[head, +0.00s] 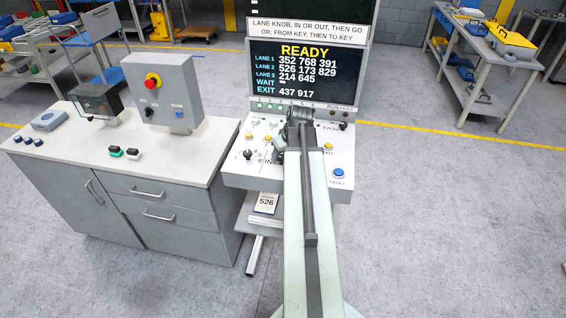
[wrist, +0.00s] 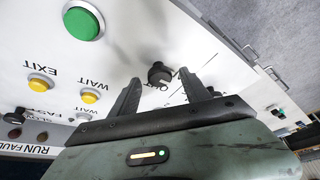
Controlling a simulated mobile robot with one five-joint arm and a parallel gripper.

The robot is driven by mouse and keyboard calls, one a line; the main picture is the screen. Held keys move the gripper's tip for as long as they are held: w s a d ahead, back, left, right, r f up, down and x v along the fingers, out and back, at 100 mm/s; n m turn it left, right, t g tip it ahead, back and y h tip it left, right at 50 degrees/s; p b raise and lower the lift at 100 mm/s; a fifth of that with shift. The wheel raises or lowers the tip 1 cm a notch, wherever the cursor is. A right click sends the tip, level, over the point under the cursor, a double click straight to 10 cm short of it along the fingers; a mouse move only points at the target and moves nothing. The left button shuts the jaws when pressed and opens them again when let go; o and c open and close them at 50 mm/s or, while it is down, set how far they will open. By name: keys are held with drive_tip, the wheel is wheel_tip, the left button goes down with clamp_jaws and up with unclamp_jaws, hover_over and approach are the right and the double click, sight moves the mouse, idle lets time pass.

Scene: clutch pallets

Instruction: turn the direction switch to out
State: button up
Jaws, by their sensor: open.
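The direction switch is a small dark knob (wrist: 158,72) on the white panel (wrist: 115,45) in the wrist view. A partly covered label that seems to read OUT lies beside it. A light mark shows on the knob's lower right side; I cannot tell its setting for sure. My gripper (wrist: 158,78) is open, with one finger on each side of the knob in the picture. Whether a finger touches it is not clear. In the head view my gripper (head: 299,117) is over the sloped control panel (head: 232,172) and hides the switch. An IN label shows left of my arm.
The wrist view shows a green button (wrist: 83,22), yellow EXIT (wrist: 41,83) and WAIT (wrist: 90,96) buttons. The head view shows a READY screen (head: 305,75), a black knob (head: 248,154), a blue button (head: 338,173) and a bench (head: 180,165) at left.

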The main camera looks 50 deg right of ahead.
drive_tip(key=shift+w+f, duration=0.15)
drive_tip(key=shift+f, duration=0.15)
clamp_jaws()
drive_tip(key=shift+d, duration=0.15)
drive_tip(key=shift+m, duration=0.3)
drive_tip(key=shift+a, duration=0.2)
drive_tip(key=m+h, duration=0.1)
drive_tip(key=m, duration=0.1)
drive_tip(key=m+g+h, duration=0.1)
drive_tip(key=m, duration=0.2)
drive_tip(key=shift+w+a, duration=0.1)
drive_tip(key=shift+a, duration=0.1)
drive_tip(key=m+g, duration=0.1)
drive_tip(key=m, duration=0.2)
drive_tip(key=m+h, duration=0.1)
drive_tip(key=m, duration=0.2)
drive_tip(key=shift+w+a+g, duration=0.1)
drive_tip(key=shift+w+g, duration=0.1)
drive_tip(key=shift+g, duration=0.2)
drive_tip(key=shift+m, duration=0.3)
